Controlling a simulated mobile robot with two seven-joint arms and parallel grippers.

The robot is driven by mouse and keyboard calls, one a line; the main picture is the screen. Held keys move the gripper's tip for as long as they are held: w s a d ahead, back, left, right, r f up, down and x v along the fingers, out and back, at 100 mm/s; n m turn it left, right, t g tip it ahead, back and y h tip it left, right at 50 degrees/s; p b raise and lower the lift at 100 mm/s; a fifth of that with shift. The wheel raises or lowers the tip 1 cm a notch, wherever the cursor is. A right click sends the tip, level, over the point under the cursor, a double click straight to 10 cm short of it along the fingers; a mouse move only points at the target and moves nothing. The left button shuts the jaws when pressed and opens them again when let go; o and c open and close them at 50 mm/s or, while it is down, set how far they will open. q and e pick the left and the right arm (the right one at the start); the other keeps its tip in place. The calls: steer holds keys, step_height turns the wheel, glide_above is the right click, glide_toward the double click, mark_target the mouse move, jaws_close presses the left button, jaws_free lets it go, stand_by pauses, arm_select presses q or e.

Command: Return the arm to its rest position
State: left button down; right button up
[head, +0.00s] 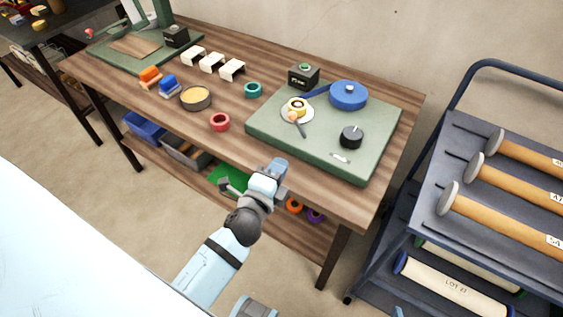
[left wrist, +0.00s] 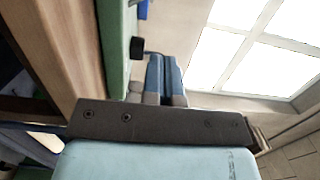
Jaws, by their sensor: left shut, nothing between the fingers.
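My left arm reaches up from the bottom of the head view. Its gripper (head: 278,168) is in front of the near edge of the wooden workbench (head: 228,133). In the left wrist view the two blue fingers (left wrist: 166,80) lie side by side, shut, with nothing between them. I cannot tell the exact gap between the gripper and the bench edge. My right gripper does not show in either view.
A green board (head: 370,165) on the bench holds a blue lidded pan (head: 348,95), a saucer and a black knob (head: 351,136). A cart (head: 455,212) with rolls stands at the right.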

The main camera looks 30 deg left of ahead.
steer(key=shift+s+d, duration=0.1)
arm_select(q)
steer(key=s+d+f+n+g+h, duration=0.2)
steer(key=s+f+n+g+h, duration=0.15)
steer(key=s+f+n, duration=0.35)
steer(key=s+d+f+n+g+h, duration=0.2)
steer(key=s+d+f+n+g, duration=0.15)
steer(key=s+f+n, duration=0.4)
step_height(320, 180, up, 14)
steer(key=w+a+p, duration=0.1)
steer(key=a+p, duration=0.1)
steer(key=p, duration=1.5)
steer(key=shift+w+f+y, duration=0.2)
steer(key=shift+y, duration=0.15)
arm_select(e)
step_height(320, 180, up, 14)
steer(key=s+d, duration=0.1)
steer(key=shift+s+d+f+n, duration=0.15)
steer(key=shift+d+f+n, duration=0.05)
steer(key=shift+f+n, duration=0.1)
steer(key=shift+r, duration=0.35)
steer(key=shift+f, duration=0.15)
